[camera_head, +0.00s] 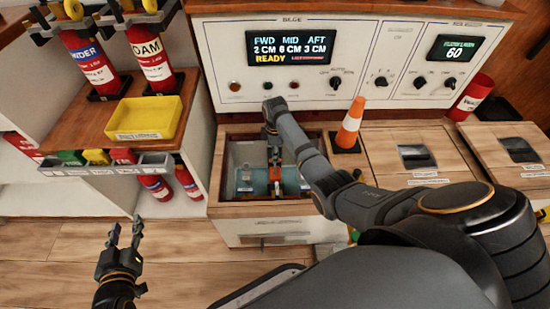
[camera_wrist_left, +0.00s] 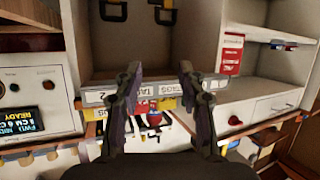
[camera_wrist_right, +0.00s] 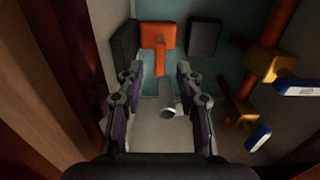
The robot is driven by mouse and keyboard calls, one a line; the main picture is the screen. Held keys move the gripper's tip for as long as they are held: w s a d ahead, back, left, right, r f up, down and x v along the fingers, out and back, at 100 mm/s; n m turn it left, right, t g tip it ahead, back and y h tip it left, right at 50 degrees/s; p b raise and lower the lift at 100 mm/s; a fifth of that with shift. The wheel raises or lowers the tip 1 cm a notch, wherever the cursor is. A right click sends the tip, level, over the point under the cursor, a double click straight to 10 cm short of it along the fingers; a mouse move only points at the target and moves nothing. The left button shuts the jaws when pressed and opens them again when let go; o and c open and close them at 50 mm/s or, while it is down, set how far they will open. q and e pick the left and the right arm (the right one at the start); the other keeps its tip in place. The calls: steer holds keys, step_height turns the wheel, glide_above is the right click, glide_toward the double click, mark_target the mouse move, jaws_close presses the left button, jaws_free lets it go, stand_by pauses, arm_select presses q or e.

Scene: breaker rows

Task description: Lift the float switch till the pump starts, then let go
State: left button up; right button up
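An orange part (camera_wrist_right: 158,36) with a narrow tab, which looks like the float switch, sits in the open bilge well between two dark blocks. In the head view the well (camera_head: 232,203) is under the bilge panel, and my right arm partly hides its inside. My right gripper (camera_wrist_right: 159,70) is open and points down into the well. Its fingertips are on either side of the tab's end; I cannot tell whether they touch it. My left gripper (camera_head: 126,232) is open and empty above the floor at the left; it also shows open in the left wrist view (camera_wrist_left: 160,68).
The bilge panel display (camera_head: 291,48) reads 2, 6 and 3 cm and READY. Orange pipes with valves (camera_wrist_right: 262,65) stand right of the gripper. An orange cone (camera_head: 351,125) stands right of the well. A yellow tray (camera_head: 145,118) and extinguishers (camera_head: 90,62) are at the left.

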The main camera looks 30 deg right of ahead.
step_height(320, 180, down, 3)
steer(key=shift+r+b, duration=0.15)
steer(key=shift+b, duration=0.5)
arm_select(q)
step_height(320, 180, up, 14)
steer(key=w+t, duration=0.3)
steer(key=t, duration=0.3)
steer(key=shift+a, duration=0.15)
arm_select(e)
steer(key=shift+c, duration=0.2)
jaws_close()
